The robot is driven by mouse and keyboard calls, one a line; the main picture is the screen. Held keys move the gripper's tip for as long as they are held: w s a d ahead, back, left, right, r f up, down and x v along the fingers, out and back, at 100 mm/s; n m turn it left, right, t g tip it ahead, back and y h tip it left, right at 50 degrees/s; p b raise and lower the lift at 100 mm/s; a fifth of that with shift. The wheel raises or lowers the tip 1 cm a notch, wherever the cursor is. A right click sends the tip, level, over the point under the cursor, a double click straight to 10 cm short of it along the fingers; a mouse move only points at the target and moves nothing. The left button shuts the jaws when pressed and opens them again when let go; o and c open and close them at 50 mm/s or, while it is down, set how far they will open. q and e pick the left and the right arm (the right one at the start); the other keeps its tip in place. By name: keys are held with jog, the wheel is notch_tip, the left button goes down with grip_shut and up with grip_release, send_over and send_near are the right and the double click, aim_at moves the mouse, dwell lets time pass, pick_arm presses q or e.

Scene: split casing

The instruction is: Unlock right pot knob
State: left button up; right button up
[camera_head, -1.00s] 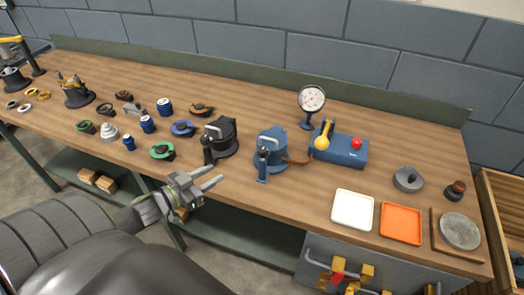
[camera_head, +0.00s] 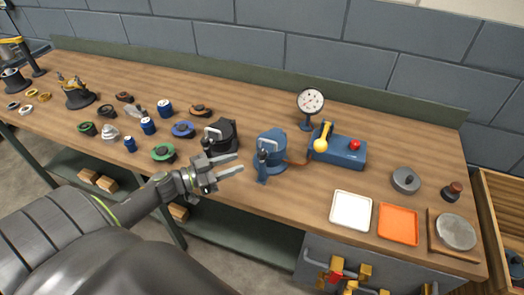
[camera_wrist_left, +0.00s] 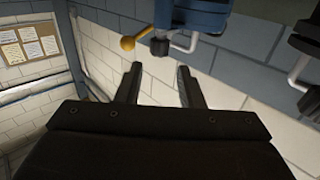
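The right pot (camera_head: 271,148) is blue and stands near the bench's front edge, with a pale bail handle and a dark knob (camera_head: 263,155) on its front. The blue pot body (camera_wrist_left: 192,14) and dark knob (camera_wrist_left: 159,46) also show at the top of the left wrist view. My left gripper (camera_head: 241,163) is open and empty, its fingers pointing toward the blue pot from the left. In the left wrist view, the knob shows just beyond the gap between the open fingertips (camera_wrist_left: 159,67), apparently apart from them. My right gripper is not in view.
A black pot (camera_head: 221,136) stands just left of the blue one, close behind my gripper. A blue box (camera_head: 345,152) with a yellow-knobbed lever and red button sits to the right, below a gauge (camera_head: 311,101). White (camera_head: 351,211) and orange (camera_head: 398,224) trays lie at the front right.

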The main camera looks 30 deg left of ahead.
aim_at(262, 151)
pick_arm(q)
jog(key=p+x, duration=0.2)
jog(key=x, duration=0.7)
jog(key=shift+w+d+p, duration=0.25)
jog(key=shift+w+p, duration=0.05)
